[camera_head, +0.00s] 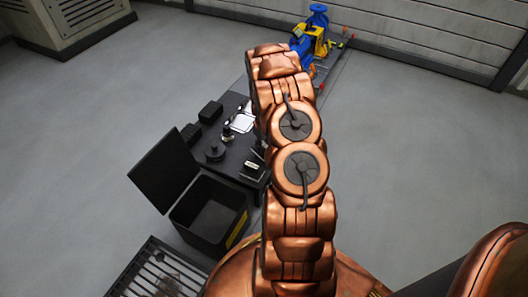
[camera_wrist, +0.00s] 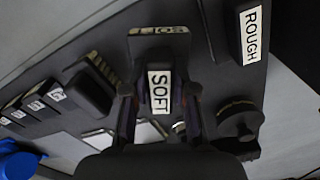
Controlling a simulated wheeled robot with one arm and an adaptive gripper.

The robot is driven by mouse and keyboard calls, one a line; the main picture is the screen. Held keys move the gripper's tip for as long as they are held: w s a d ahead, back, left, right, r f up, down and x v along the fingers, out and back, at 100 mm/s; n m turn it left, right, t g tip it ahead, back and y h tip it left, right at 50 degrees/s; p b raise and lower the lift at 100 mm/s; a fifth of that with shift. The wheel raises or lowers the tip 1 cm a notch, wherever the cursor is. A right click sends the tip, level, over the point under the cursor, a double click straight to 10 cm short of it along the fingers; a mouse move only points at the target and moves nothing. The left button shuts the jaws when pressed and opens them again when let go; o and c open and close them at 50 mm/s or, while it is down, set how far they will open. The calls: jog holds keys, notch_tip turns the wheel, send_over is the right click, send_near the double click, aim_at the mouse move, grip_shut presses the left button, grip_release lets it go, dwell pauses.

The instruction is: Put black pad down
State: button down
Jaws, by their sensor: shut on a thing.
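The black pad (camera_wrist: 152,48) with a white SOFT label is between the two fingers of my gripper (camera_wrist: 160,98) in the wrist view. The gripper is shut on it. Whether the pad touches the surface under it I cannot tell. In the head view my own arm hides the gripper and this pad. The dark table (camera_head: 232,163) shows to the left of my arm, and its top also shows in the wrist view.
A black block labelled ROUGH (camera_wrist: 250,35) is at the right of the wrist view. Another dark block (camera_wrist: 90,88) and several labelled pieces lie left. An open black bin (camera_head: 208,212) stands before the table. A blue and yellow machine (camera_head: 312,38) is behind.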

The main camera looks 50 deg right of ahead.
jog(key=shift+f+b, duration=0.35)
jog(key=shift+f, duration=1.05)
jog(key=shift+f, duration=0.15)
jog(key=c, duration=0.9)
grip_release()
jog(key=shift+c, duration=0.2)
